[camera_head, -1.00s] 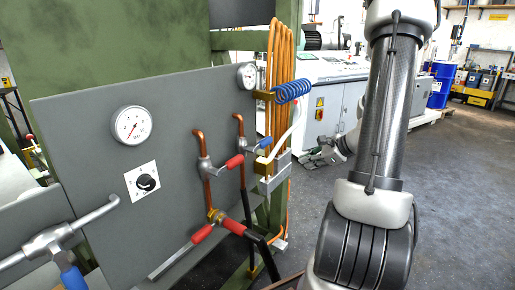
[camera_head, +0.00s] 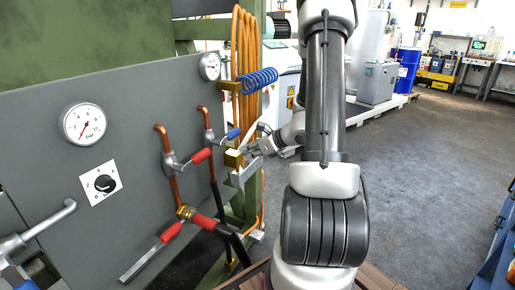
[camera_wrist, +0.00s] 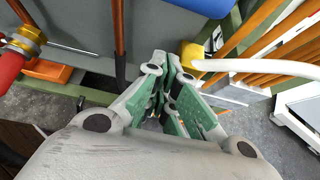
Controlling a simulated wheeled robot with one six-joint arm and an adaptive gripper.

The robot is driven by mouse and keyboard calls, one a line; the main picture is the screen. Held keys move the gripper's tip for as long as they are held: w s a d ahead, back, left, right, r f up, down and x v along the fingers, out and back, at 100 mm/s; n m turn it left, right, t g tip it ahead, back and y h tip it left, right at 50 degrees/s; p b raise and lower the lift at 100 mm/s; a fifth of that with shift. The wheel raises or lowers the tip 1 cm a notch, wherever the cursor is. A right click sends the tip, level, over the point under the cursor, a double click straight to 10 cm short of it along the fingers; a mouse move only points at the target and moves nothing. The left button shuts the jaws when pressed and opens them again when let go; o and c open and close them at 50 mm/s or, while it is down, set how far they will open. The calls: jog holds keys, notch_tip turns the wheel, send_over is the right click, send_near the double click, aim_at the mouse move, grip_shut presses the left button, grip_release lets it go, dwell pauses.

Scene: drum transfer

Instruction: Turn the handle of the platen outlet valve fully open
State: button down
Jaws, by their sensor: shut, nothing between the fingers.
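A grey panel (camera_head: 125,130) carries several valves on copper pipes. No label shows which is the platen outlet valve. My gripper (camera_head: 250,149) is shut and empty, right of the blue lever, by the panel's right edge. In the wrist view my gripper (camera_wrist: 166,62) has its green-padded fingers together, with a brass fitting and red handle (camera_wrist: 10,65) at far left.
Gauges and a dial (camera_head: 103,184) sit on the panel. Open floor (camera_head: 430,190) lies to the right.

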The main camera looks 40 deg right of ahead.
aim_at(230, 136)
jog(key=shift+w+a+r, duration=0.3)
jog(key=shift+w+r, duration=0.3)
jog(key=shift+r, duration=0.1)
jog(key=shift+w+a+r, duration=0.3)
jog(key=shift+w+r, duration=0.3)
jog(key=shift+r, duration=0.1)
jog(key=shift+d, duration=0.15)
jog(key=shift+r, duration=0.2)
